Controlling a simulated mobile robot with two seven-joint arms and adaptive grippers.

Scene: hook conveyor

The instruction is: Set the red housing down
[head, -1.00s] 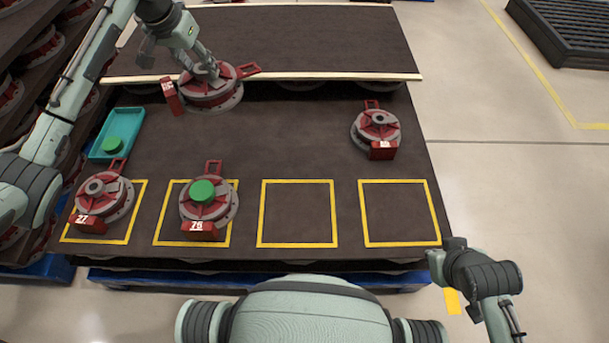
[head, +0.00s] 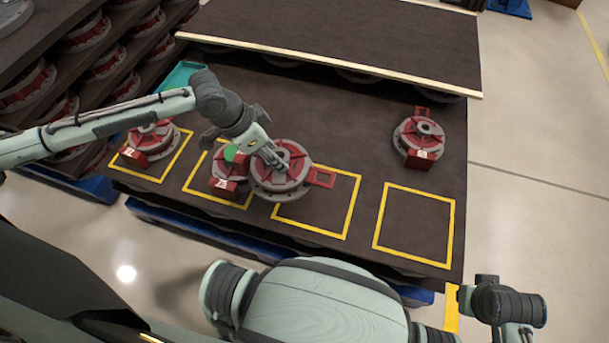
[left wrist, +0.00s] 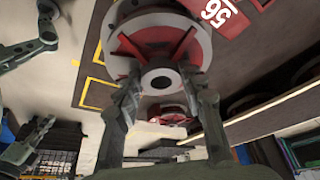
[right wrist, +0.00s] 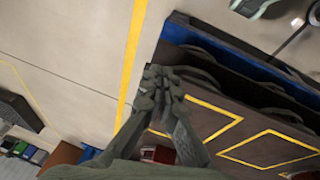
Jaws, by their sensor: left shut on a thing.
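My left gripper (head: 276,158) is shut on a red housing (head: 297,190) with a grey round base. In the head view this housing overlaps the left part of the third yellow square (head: 309,229) and hides part of the second square's housing (head: 223,186). I cannot tell its exact height over the table. In the left wrist view the fingers (left wrist: 160,95) grip the hub of the housing (left wrist: 155,40), whose red tag reads 56. My right gripper (right wrist: 160,88) has its fingertips together, with nothing between them, off the table's right front corner.
Another housing (head: 150,138) stands in the leftmost square. One more housing (head: 419,138) stands at the back right. The fourth yellow square (head: 413,254) is empty. A teal tray (head: 178,76) is partly hidden behind my left arm. A raised dark shelf (head: 345,35) borders the back.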

